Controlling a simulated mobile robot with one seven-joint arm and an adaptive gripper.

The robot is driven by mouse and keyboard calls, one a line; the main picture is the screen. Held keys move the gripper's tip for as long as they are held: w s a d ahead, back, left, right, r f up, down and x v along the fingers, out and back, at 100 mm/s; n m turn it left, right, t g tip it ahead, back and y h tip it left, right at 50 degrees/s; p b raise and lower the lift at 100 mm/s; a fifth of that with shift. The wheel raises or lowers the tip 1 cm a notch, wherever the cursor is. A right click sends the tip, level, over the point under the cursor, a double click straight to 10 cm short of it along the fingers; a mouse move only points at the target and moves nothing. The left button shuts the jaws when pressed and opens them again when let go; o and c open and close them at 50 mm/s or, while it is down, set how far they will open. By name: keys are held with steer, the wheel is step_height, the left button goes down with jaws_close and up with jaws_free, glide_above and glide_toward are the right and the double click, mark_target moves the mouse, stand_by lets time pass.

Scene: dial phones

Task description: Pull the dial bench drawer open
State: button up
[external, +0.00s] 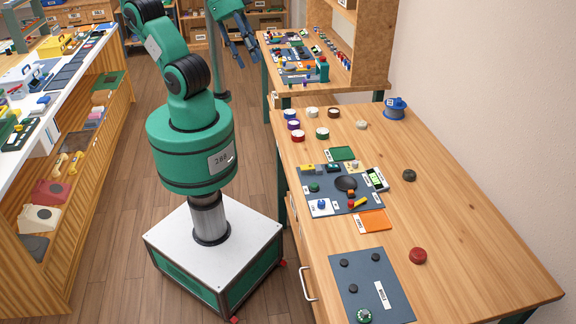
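The wooden dial bench (470,220) fills the right side of the external view. Its drawer front (318,290) is on the bench's left side, near the bottom of the picture, with a pale bar handle (307,284). The drawer looks flush with the bench, seen at a steep angle. My gripper (246,57) is at the top of the picture, past my arm and far from the handle. Its dark blue fingers point down and look spread apart, with nothing visible between them.
A dark mat with dials (380,265), a grey panel (333,197) and several round knobs lie on the bench top. A second bench with shelves (345,75) stands behind it. A long shelf unit (90,150) is at left.

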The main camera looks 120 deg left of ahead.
steer(key=w+d+f+m+g+y+b, duration=0.15)
steer(key=w+d+f+m+y, duration=0.35)
steer(key=w+f+m, duration=0.65)
steer(key=w+d+f+m+g+y+b, duration=0.1)
steer(key=w+d+f+m+g+y, duration=0.4)
steer(key=w+f+m, duration=0.6)
steer(key=d+f+m+t, duration=0.4)
steer(key=d+f+m, duration=0.3)
steer(key=f, duration=0.4)
steer(key=d+f+m+t, duration=0.4)
steer(key=d+f+m, duration=0.3)
steer(key=f, duration=0.4)
steer(key=d+f+m+t+y+b, duration=0.1)
steer(key=d+f+m+t, duration=0.3)
steer(key=d+f+m, duration=0.3)
step_height(320, 180, down, 4)
steer(key=shift+d+f+m, duration=0.15)
steer(key=shift+d+m, duration=0.25)
steer(key=shift+m, duration=0.35)
steer(key=b+x, duration=0.2)
steer(key=x, duration=1.2)
steer(key=shift+b, duration=0.3)
